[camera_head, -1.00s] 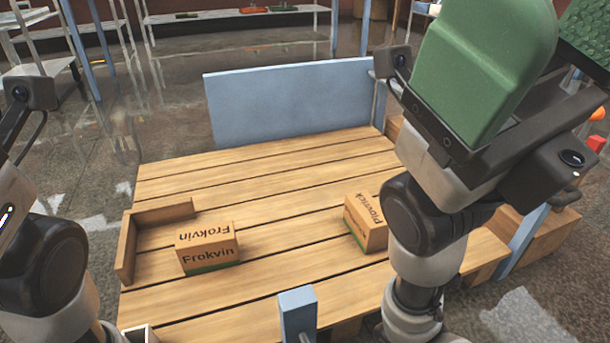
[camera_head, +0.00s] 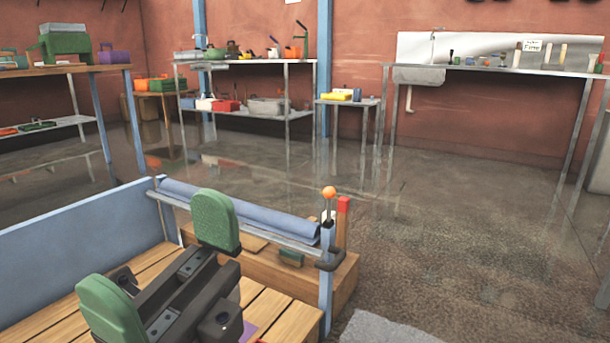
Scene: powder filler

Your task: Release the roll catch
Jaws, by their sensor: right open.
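A blue roll (camera_head: 245,208) lies along a grey rail on the right side of the wooden bench. A dark curved bracket (camera_head: 331,260) sits at the post; I cannot tell which part is the roll catch. My right gripper (camera_head: 164,264) is open, its two green pads wide apart with nothing visible between them, left of the post and apart from it. My left gripper is out of view.
The slatted bench top (camera_head: 285,318) lies under my right gripper, with a blue back panel (camera_head: 75,240) behind. Grey tables, one with a sink (camera_head: 420,75), stand far back.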

